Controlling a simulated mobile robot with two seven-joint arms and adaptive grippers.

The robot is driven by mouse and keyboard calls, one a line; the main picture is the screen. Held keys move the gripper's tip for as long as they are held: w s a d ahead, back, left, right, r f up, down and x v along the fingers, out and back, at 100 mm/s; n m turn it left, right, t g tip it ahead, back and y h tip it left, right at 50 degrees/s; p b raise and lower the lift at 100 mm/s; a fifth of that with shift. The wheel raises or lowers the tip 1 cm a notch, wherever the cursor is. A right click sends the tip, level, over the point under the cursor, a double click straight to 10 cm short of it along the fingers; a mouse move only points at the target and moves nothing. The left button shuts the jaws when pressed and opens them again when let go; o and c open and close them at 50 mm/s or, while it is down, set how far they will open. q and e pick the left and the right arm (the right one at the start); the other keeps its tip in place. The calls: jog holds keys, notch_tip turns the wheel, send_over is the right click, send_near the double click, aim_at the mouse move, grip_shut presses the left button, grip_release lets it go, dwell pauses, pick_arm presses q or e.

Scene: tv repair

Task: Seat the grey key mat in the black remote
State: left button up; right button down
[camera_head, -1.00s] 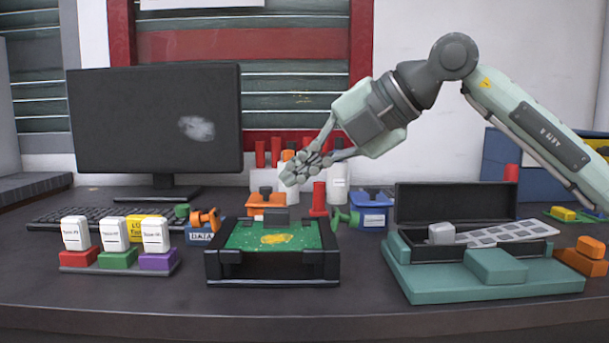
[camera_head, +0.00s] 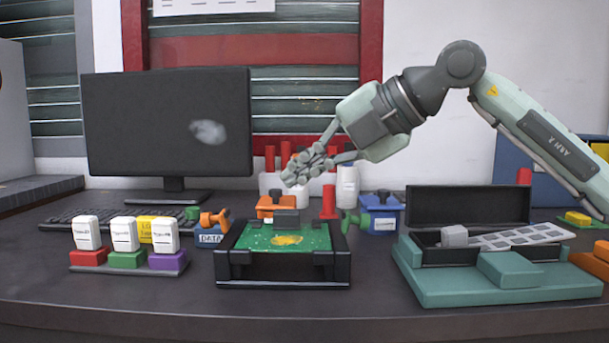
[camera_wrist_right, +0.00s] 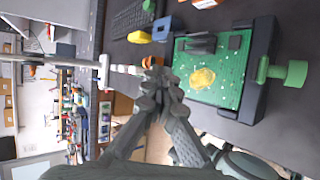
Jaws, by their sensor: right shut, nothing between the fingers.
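The black remote (camera_head: 462,205) lies open in a teal holder (camera_head: 500,290) at the right of the head view, its dark half upright behind a black tray. The grey key mat (camera_head: 522,236), a pale panel with several rectangular keys, rests tilted across the tray. Its right end sticks out past the tray, and a grey block (camera_head: 455,236) stands at its left end. I cannot tell how its underside sits. My right gripper (camera_head: 298,170) is shut and empty, above and behind the green circuit board, well left of the remote. It also shows shut in the wrist view (camera_wrist_right: 160,85). My left gripper is not in view.
The green circuit board (camera_head: 262,238) sits in a black frame in the middle. Left of it are a rack of white-topped blocks (camera_head: 125,262) and a monitor (camera_head: 165,125). The bench front is clear.

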jog(key=shift+s+a+y+b, duration=0.1)
jog(key=shift+a+y+b, duration=0.4)
jog(key=shift+a+b, duration=0.7)
jog(key=shift+f+b, duration=0.75)
jog(key=shift+f, duration=0.25)
jog(key=shift+a+m, duration=0.1)
jog(key=shift+m, duration=0.2)
dwell(0.5)
jog(key=shift+a+t+y+b, duration=0.3)
jog(key=shift+a+b, duration=0.45)
jog(key=shift+b, duration=0.15)
jog(key=shift+s+a+m+y, duration=0.1)
jog(key=shift+a+m+y, duration=0.25)
jog(key=shift+a, duration=0.45)
jog(key=shift+a, duration=0.15)
jog(key=shift+a+m+t+y, duration=0.35)
jog(key=shift+a+y, duration=0.4)
jog(key=shift+a, duration=0.7)
